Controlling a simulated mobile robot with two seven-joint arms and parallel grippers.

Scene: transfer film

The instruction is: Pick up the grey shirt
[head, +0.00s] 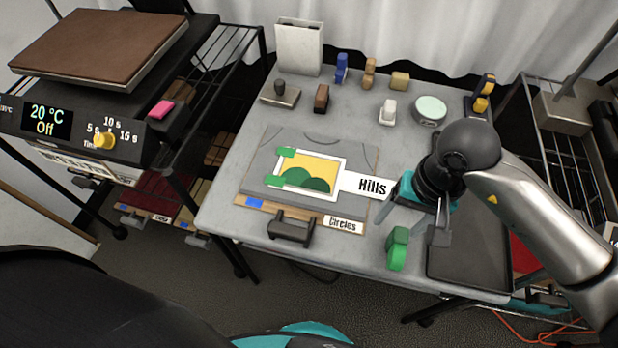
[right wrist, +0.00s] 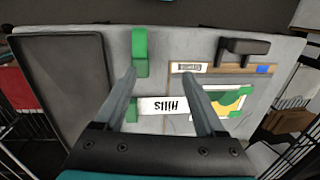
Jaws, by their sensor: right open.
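The grey shirt (head: 362,153) lies flat on a wooden board (head: 282,212) in the middle of the table. A yellow and green hills picture with a white border (head: 342,168) covers much of it, and a white "Hills" tag (head: 372,186) sticks out to the right. My right gripper (head: 412,212) is open and empty above the table, just right of the shirt. In the right wrist view its spread fingers (right wrist: 163,78) frame the "Hills" tag (right wrist: 165,106), with the shirt (right wrist: 180,126) partly hidden behind the right finger. My left gripper is out of view.
A dark handle (head: 291,228) sits at the board's front edge beside a "Circles" label (head: 343,225). A green block (head: 397,249) stands right of it, near a dark tray (head: 462,268). Several small tools line the table's back. A heat press (head: 100,50) stands left.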

